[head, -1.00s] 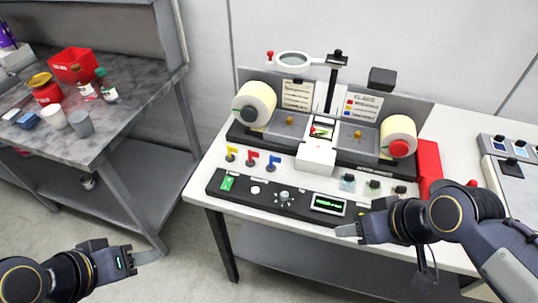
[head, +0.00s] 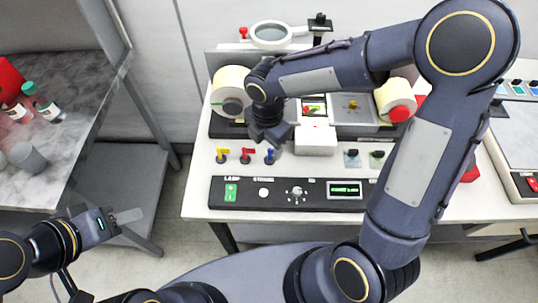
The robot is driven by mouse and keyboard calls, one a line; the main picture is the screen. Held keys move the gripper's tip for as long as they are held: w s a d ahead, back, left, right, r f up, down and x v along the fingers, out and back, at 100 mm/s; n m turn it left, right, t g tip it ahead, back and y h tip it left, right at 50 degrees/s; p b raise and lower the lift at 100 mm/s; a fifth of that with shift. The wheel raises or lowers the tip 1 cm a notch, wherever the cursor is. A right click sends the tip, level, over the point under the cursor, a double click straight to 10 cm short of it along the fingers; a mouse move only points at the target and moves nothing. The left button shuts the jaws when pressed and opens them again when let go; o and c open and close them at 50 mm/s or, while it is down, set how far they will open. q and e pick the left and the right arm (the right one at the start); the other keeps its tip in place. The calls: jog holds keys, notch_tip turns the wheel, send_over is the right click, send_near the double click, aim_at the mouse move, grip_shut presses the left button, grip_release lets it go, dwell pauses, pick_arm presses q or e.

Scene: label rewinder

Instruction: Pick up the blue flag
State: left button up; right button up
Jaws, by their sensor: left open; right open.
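The blue flag (head: 270,156) stands upright on a small dark base on the white table, at the right end of a row of flags. The red flag (head: 246,154) and the yellow flag (head: 222,154) stand to its left. My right gripper (head: 273,139) hangs pointing down just above the blue flag in the picture, seen partly behind its own wrist. It is open and holds nothing visible; I cannot tell its exact height over the flag. My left gripper (head: 127,217) is open and empty at the lower left, off the table's edge.
A black control panel (head: 212,194) lies in front of the flags. The rewinder's white box (head: 315,140) and label rolls (head: 228,90) stand behind. A magnifier (head: 272,35) rises at the back. A grey bench (head: 62,150) with bottles and a cup is at left.

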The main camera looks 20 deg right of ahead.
aim_at(269, 149)
jog(key=f, duration=0.5)
jog(key=shift+d+p, duration=0.2)
jog(key=shift+p, duration=0.15)
jog(key=shift+r, duration=0.1)
jog(key=c, duration=1.1)
jog(key=shift+o, duration=0.2)
